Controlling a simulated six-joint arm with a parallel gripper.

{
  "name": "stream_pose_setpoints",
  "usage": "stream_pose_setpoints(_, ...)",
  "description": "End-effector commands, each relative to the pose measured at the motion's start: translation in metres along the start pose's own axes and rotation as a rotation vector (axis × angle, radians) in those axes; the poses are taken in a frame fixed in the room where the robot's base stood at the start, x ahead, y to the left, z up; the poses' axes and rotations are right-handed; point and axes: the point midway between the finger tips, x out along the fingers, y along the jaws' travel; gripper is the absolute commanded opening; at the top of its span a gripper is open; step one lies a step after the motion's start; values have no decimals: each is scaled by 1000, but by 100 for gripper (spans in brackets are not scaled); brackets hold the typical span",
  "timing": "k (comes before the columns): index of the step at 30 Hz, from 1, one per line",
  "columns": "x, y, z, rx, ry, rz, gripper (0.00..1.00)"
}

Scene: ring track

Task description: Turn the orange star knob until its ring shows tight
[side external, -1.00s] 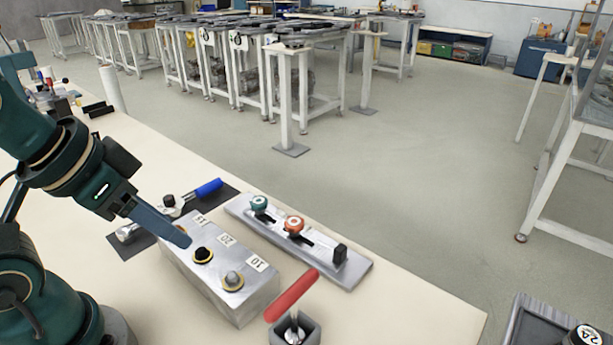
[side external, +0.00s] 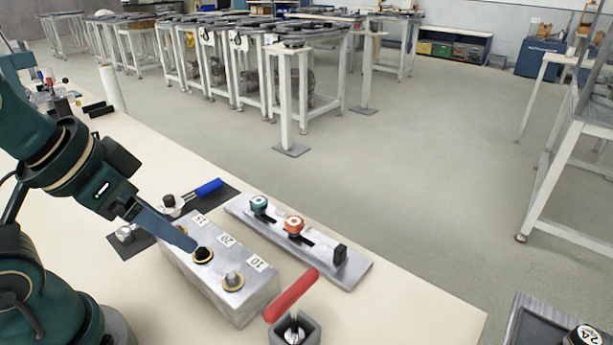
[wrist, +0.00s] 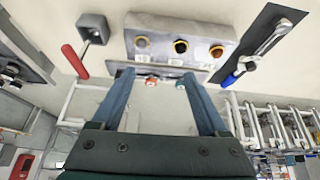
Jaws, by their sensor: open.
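The orange star knob (side external: 294,224) sits on a grey slotted plate (side external: 325,262), between a teal knob (side external: 259,204) and a black block-shaped handle (side external: 341,253). A pale ring shows on its top, too small to read. In the wrist view, the orange knob (wrist: 152,81) and teal knob (wrist: 180,84) appear small between my fingers. My gripper (side external: 190,244) is over the left end of the metal block, apart from the orange knob. In the wrist view my gripper (wrist: 158,73) has its fingers spread, with nothing held between them.
The metal block (side external: 245,300), with round fittings and labels 15, 20 and 10, stands between my arm and the plate. A red-handled lever (side external: 292,295) rises in front. A blue-handled wrench (side external: 208,188) lies on a dark mat. The table beyond the plate is clear.

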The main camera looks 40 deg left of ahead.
Motion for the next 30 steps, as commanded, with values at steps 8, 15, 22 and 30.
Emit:
stream_pose_setpoints(8, -13, 11, -24, -373, 18, 54, 76)
stream_pose_setpoints(15, -13, 22, -73, -867, -71, 108, 76)
stream_pose_setpoints(22, 14, 26, -124, -1347, -217, 108, 76)
stream_pose_setpoints(30, 76, 15, -164, -1797, -403, 35, 76)
